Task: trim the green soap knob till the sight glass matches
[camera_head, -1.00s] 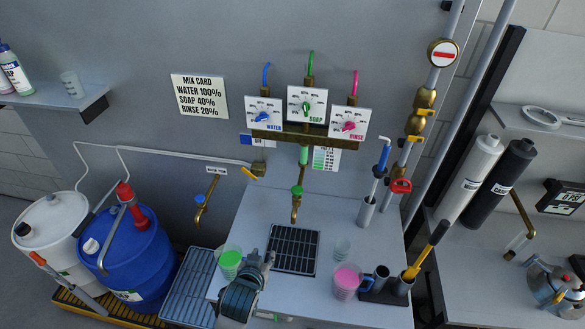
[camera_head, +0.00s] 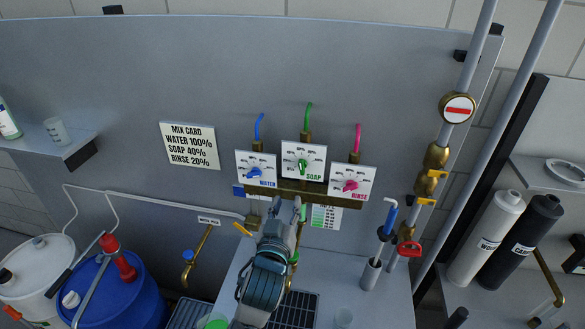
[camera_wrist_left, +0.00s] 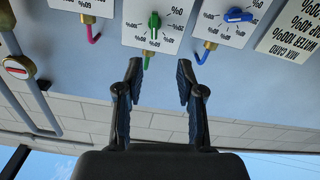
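The green soap knob (camera_head: 302,166) sits on the middle white dial plate, its pointer close to vertical. In the left wrist view, which is upside down, the green knob (camera_wrist_left: 154,22) lies just beyond and between my fingertips. My left gripper (camera_head: 287,208) is open and empty, a little below the soap plate and apart from the knob; its spread fingers also show in the left wrist view (camera_wrist_left: 160,78). A short green tube (camera_head: 303,212), possibly the sight glass, is partly hidden by the gripper. A green-striped chart (camera_head: 326,216) hangs beside it. My right gripper is out of view.
The blue water knob (camera_head: 254,171) and pink rinse knob (camera_head: 350,186) flank the soap plate. A brass bar (camera_head: 320,198) runs below the plates. The mix card (camera_head: 190,146) reads water 100%, soap 40%, rinse 20%. A brass valve pipe (camera_head: 436,156) stands at the right.

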